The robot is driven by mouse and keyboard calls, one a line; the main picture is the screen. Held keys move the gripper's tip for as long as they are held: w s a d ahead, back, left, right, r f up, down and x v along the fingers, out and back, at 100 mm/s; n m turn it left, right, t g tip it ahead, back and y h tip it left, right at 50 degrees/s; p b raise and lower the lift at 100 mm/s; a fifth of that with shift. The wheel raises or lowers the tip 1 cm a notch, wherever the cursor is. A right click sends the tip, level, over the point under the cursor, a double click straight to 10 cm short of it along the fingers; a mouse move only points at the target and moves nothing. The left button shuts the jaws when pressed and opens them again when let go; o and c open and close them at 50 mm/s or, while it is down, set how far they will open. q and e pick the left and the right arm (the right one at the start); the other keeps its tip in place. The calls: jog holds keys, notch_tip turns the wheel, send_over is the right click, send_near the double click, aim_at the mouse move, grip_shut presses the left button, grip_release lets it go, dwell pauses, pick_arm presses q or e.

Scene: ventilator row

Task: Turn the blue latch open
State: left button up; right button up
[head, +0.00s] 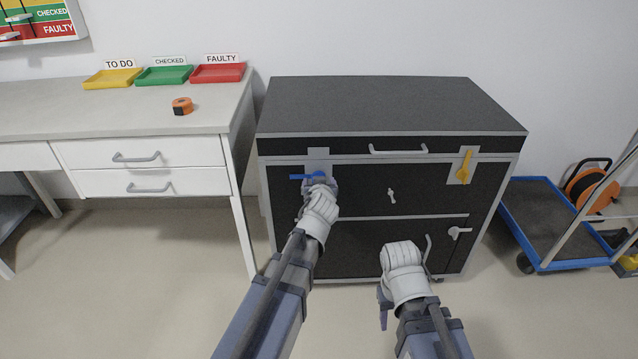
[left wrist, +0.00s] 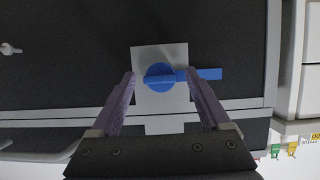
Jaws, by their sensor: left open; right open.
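The blue latch (head: 303,177) sits on a grey plate (head: 318,155) at the upper left of the black case's front. Its handle lies horizontal, pointing left in the head view. In the left wrist view, the latch (left wrist: 160,77) has a round hub, with the handle reaching right past one finger. My left gripper (head: 322,182) is open at the latch, its fingers on either side of the hub in the wrist view. Whether they touch it I cannot tell. My right gripper (head: 384,305) is open, low in front of the case and away from the latch.
The black case (head: 390,105) also bears a yellow latch (head: 466,166), a top handle (head: 398,150) and small grey knobs. A white desk (head: 140,120) with trays and an orange tape measure (head: 182,106) stands left. A blue trolley (head: 555,225) stands right. The floor in front is clear.

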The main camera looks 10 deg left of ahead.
pick_arm(q)
jog(key=p+v, duration=0.3)
jog(key=v, duration=0.5)
jog(key=shift+f, duration=0.2)
jog(key=s+d+f+m+g+h, duration=0.1)
jog(key=s+d+f+m+g, duration=0.45)
jog(key=s, duration=0.55)
jog(key=s+d+f+m+g+h, duration=0.1)
jog(key=s+d+f+m+g, duration=0.1)
jog(key=s+d+f+g, duration=0.7)
jog(key=s+a+r+p, duration=0.1)
jog(key=r+p, duration=1.5)
jog(key=r, duration=0.1)
jog(key=s+a+r+t+p, duration=0.1)
jog(key=a+r+p, duration=0.1)
jog(key=r+p, duration=1.4)
jog(key=shift+r+p, duration=0.3)
jog(key=shift+r, duration=0.1)
